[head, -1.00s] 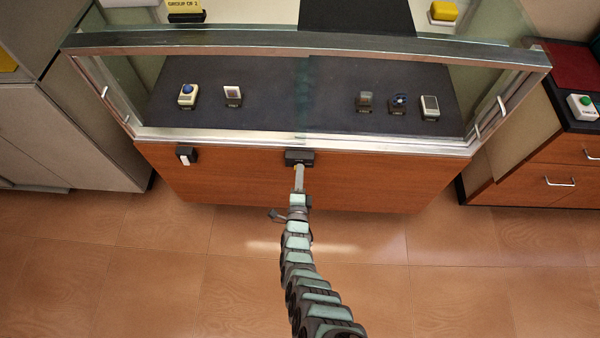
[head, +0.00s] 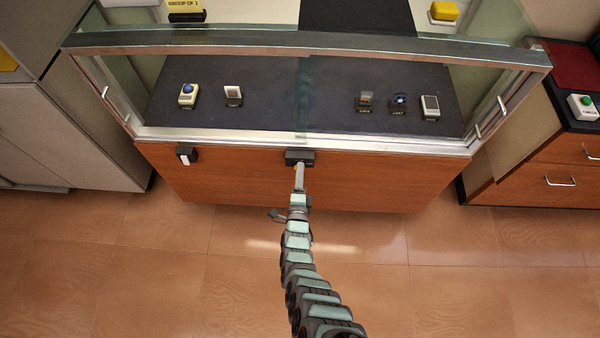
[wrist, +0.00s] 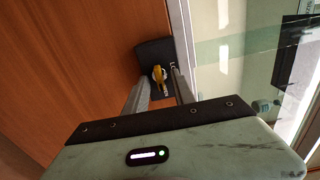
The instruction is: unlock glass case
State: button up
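The glass case (head: 300,45) stands ahead, with a glass top framed in metal and a reddish wood front panel. A small black lock block (head: 299,155) is on that panel just below the metal rim, near the middle. It also shows in the wrist view (wrist: 152,49), with a yellow key (wrist: 158,74) at its face. My gripper (wrist: 160,80) is at the block, with one finger on each side of the key. The fingers look apart, with dark gaps beside the key. In the head view my arm hides the key.
A second black block with a white front (head: 186,156) is on the panel to the left. Several small devices stand on the dark shelf behind the glass. A grey cabinet (head: 60,130) is at the left and a wooden drawer unit (head: 545,165) at the right. The floor in front is clear.

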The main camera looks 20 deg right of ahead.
jog(key=p+v, duration=0.4)
jog(key=v, duration=0.6)
jog(key=shift+s+a+p, duration=0.25)
jog(key=shift+s+p, duration=0.05)
jog(key=shift+s, duration=0.05)
